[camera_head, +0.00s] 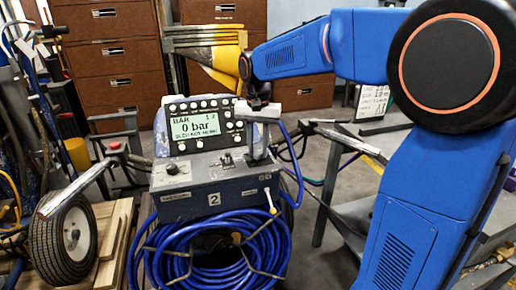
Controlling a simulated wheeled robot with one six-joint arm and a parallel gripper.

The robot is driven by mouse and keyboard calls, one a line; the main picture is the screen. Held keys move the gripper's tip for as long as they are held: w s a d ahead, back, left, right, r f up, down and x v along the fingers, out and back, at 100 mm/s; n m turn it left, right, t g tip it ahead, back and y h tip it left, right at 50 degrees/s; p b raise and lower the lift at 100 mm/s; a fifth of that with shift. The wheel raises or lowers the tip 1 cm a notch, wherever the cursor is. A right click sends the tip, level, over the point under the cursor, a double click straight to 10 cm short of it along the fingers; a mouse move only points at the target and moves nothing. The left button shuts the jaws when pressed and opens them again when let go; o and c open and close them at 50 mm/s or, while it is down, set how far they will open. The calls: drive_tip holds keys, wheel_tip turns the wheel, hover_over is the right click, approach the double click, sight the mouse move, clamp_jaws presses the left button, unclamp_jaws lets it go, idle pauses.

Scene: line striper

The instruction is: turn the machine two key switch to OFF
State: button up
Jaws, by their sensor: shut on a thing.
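The machine two (190,205) is a grey control box with a "2" label on its front. Its tilted display panel (195,127) reads "0 bar". My gripper (260,152) points down at the right part of the box's top face, beside a small dark knob (226,160). It is shut on a small part there, which looks to be the key switch. The fingers hide that part, so its ON or OFF position cannot be read. Another dark knob (172,169) sits at the left of the top face.
Coiled blue hose (215,255) hangs below the box. A short lever with a pale tip (271,203) sticks out at its front right. A wheel (63,240) and wooden boards (113,240) lie left. A grey metal bench (350,150) stands right, brown cabinets (115,50) behind.

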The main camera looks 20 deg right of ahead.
sight(258, 152)
drive_tip(key=n, duration=1)
idle(0.8)
drive_tip(key=o, duration=1.1)
drive_tip(key=shift+c, duration=0.2)
drive_tip(key=shift+r, duration=0.1)
wheel_tip(258, 152, up, 17)
drive_tip(key=shift+r, duration=0.15)
